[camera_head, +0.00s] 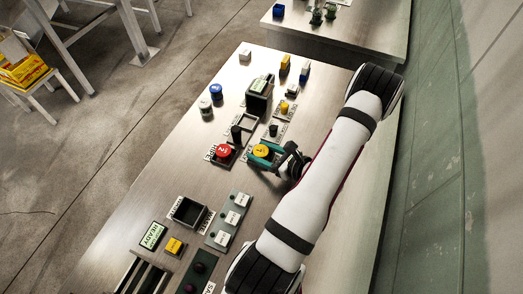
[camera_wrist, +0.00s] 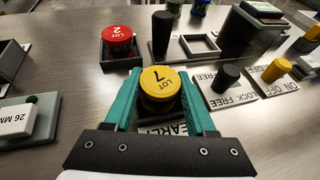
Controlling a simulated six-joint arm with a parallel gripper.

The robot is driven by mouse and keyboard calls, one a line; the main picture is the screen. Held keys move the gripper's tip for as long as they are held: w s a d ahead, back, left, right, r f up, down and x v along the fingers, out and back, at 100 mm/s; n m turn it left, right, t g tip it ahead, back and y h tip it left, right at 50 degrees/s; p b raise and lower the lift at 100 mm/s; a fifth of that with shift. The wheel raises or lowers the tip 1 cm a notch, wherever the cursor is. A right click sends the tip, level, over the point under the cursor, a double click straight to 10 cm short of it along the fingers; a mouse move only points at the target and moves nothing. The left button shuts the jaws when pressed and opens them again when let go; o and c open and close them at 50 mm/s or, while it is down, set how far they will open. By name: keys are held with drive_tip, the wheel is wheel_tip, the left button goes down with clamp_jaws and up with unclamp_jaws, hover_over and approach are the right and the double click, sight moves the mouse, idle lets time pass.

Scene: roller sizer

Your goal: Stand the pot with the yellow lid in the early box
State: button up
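The pot with the yellow lid (camera_wrist: 162,82), marked LOT 7, is between my gripper's green fingers (camera_wrist: 160,95). They meet its left and right sides with no clear gap. In the head view the yellow lid (camera_head: 261,150) shows between the finger ends. The EARLY label (camera_wrist: 170,130) lies just on the near side of the pot, partly covered by my gripper. The dark early box (camera_wrist: 150,113) shows only in part below the pot. The pot looks upright and over this box; whether its base rests on the floor is hidden.
A red-lidded pot (camera_wrist: 117,38) stands in a neighbouring box to the left. To the right are a dark knob (camera_wrist: 229,75) on the LOCK/FREE plate and a yellow knob (camera_wrist: 275,70) on the ON/OFF plate. A black post (camera_wrist: 161,35) and an empty square frame (camera_wrist: 200,45) stand behind.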

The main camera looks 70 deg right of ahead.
drive_tip(key=o, duration=0.4)
drive_tip(key=shift+f, duration=0.15)
drive_tip(key=shift+a, duration=0.15)
